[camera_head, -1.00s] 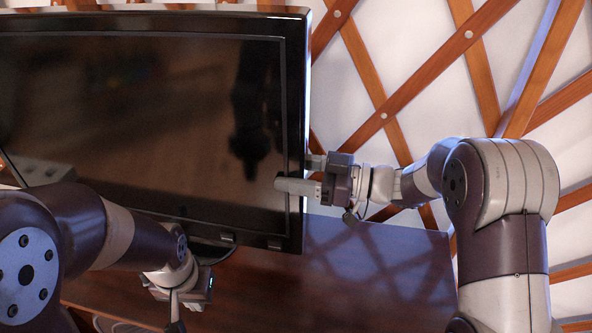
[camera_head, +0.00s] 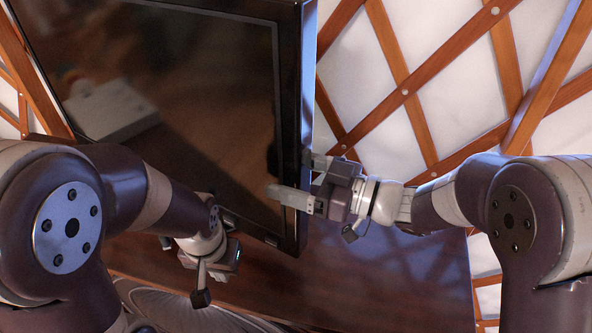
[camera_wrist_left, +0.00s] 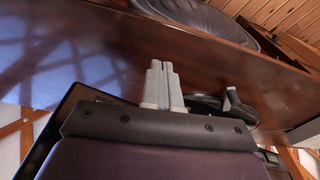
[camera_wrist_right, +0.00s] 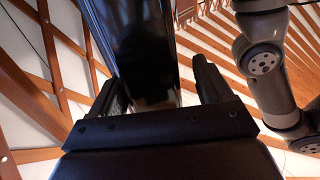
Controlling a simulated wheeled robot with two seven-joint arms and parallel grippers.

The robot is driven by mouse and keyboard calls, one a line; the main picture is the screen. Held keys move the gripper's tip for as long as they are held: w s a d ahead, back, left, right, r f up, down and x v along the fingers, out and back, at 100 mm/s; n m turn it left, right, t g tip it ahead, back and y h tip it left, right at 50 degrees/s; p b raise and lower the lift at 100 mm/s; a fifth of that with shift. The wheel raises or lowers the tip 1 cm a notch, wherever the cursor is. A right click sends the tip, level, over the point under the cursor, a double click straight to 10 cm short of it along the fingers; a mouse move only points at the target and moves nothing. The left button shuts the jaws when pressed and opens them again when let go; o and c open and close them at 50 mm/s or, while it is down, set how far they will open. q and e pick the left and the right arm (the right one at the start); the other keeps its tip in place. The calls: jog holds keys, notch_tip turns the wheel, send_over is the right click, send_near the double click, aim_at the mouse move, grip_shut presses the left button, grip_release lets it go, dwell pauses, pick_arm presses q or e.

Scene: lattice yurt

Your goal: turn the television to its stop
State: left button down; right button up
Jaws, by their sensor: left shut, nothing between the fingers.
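The black television (camera_head: 200,80) fills the upper left of the head view, its screen turned partly to the left and its right side edge nearest me. My right gripper (camera_head: 305,178) straddles that right edge low down, one finger in front of the screen and one behind. In the right wrist view the television (camera_wrist_right: 145,60) stands between the two spread fingers (camera_wrist_right: 160,90), with a gap at the right finger. My left gripper (camera_wrist_left: 162,65) is shut and empty below the television's lower edge.
The television stands over a dark reddish wooden top (camera_head: 390,270), which is clear at the right. A round grey ribbed object (camera_head: 190,308) lies at the front. The lattice wall (camera_head: 410,90) rises close behind.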

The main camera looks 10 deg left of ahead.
jog(key=shift+d, duration=0.1)
dwell(0.3)
jog(key=shift+d+f, duration=0.1)
jog(key=shift+d, duration=0.15)
pick_arm(q)
notch_tip(320, 180, down, 4)
jog(key=b, duration=0.4)
jog(key=shift+f+b, duration=0.25)
jog(key=shift+b, duration=0.05)
pick_arm(e)
jog(key=v, duration=1.2)
